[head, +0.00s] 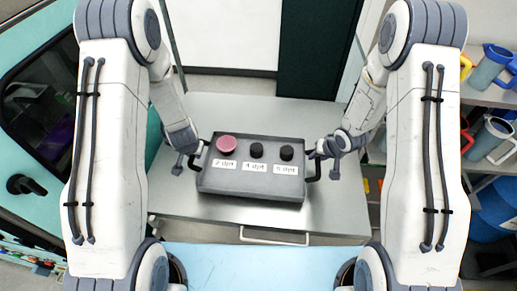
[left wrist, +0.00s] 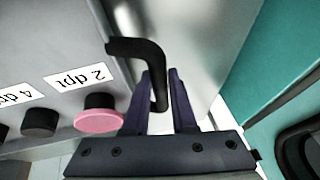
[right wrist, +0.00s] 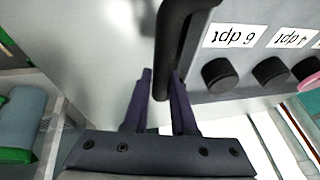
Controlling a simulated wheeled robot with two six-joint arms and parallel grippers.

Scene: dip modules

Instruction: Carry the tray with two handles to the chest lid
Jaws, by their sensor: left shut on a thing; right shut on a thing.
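The dark grey tray (head: 247,185) has a black handle at each end and carries a pink-topped knob (head: 226,145) and two black knobs, with white labels in front of them. It is over a metal surface; whether it touches it I cannot tell. My left gripper (head: 186,163) is at the tray's left handle; in the left wrist view its fingers (left wrist: 160,100) are closed around the black handle (left wrist: 150,52). My right gripper (head: 327,156) is at the right handle; in the right wrist view its fingers (right wrist: 162,98) are closed around that handle (right wrist: 172,45).
The metal surface (head: 180,205) has free room around the tray, with a bar handle (head: 275,239) at its front. A light blue surface (head: 265,265) lies nearest me. Shelves (head: 485,95) with mugs stand at right. A teal machine (head: 50,60) stands at left.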

